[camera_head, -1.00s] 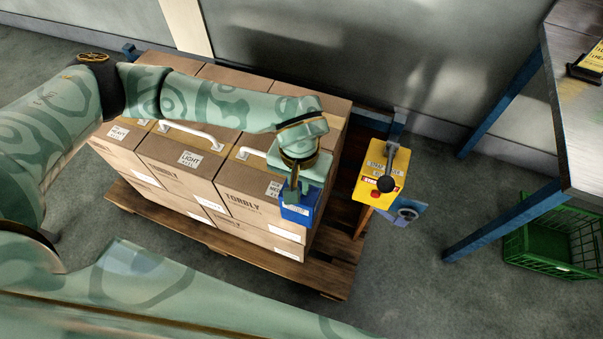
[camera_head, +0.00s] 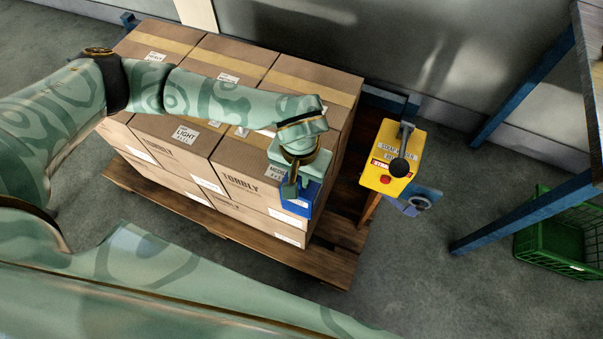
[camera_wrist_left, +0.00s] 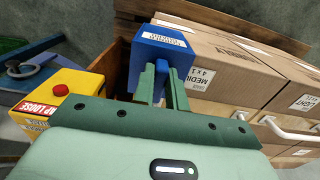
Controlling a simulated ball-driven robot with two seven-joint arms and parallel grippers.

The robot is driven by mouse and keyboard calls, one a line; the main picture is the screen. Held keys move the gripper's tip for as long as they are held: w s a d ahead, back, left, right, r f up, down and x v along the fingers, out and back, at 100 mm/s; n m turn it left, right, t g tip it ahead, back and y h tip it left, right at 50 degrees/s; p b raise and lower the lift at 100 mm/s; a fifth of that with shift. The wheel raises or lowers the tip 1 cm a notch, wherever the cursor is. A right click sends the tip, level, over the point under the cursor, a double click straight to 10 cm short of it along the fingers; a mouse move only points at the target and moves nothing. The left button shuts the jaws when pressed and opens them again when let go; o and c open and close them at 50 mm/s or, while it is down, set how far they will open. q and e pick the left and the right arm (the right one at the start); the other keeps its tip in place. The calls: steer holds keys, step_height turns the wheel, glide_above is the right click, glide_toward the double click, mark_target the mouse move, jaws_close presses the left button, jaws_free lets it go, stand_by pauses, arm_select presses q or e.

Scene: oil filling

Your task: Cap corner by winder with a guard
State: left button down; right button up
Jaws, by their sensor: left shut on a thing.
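My left gripper (camera_head: 291,187) is shut on a blue guard (camera_head: 317,196). It holds the guard at the near right top corner of the carton stack (camera_head: 235,184), the corner nearest the yellow winder box (camera_head: 394,150). In the left wrist view the guard (camera_wrist_left: 157,52) shows a white label and sits between the green fingers (camera_wrist_left: 161,78), in front of the carton corner. I cannot tell whether it touches the cartons. The winder has a black knob and a red button. My right gripper is not in view.

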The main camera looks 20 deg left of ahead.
arm_select(q)
steer(key=c, duration=1.3)
jaws_free()
steer(key=shift+c, duration=0.2)
step_height(320, 180, up, 16)
steer(key=p, duration=0.5)
steer(key=shift+r, duration=0.15)
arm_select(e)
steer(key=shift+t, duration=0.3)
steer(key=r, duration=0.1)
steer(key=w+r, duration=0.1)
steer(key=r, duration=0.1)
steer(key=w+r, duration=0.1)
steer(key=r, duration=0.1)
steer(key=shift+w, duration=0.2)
